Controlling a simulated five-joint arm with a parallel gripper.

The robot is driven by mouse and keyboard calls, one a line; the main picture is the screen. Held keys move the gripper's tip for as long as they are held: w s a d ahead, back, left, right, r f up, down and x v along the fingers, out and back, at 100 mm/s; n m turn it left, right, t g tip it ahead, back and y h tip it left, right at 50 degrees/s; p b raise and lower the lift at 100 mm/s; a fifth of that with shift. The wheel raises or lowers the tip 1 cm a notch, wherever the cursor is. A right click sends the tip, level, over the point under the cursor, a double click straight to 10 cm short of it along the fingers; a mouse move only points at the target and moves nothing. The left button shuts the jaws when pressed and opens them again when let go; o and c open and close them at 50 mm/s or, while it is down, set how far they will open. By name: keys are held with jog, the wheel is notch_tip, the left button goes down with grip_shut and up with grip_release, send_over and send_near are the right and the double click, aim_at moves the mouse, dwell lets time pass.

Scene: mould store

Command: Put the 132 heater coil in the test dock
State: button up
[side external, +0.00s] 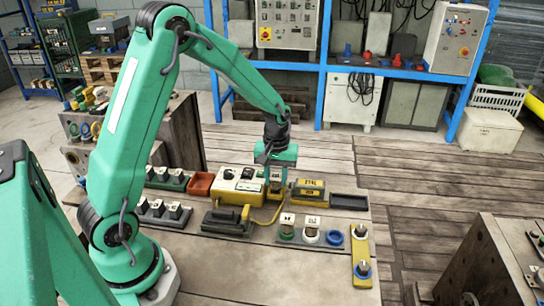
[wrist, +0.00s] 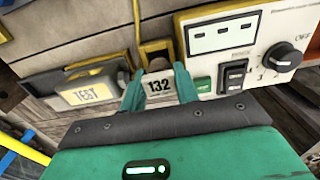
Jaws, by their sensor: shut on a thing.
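My gripper (wrist: 160,92) is shut on the 132 heater coil (wrist: 158,86), whose white label faces the wrist camera between the two green fingers. In the side external view my gripper (side external: 276,174) is low over the table, between the control box and the TEST block. A dark block with a yellow TEST plate (wrist: 88,95) is just left of the coil in the wrist view; it also shows right of my gripper in the side external view (side external: 311,188). The coil's underside is hidden, so I cannot tell whether it touches anything below.
A cream control box (side external: 238,186) with switches stands close left of my gripper. Two labelled parts (side external: 287,220) (side external: 312,223) and an empty blue ring (side external: 334,238) are in front. An orange-red tray (side external: 199,184) and a black tray (side external: 349,201) flank the row.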

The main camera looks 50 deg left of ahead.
jog(key=shift+f, duration=0.3)
dwell(0.5)
jog(key=o, duration=1)
jog(key=shift+c, duration=1.1)
jog(key=shift+o, duration=0.3)
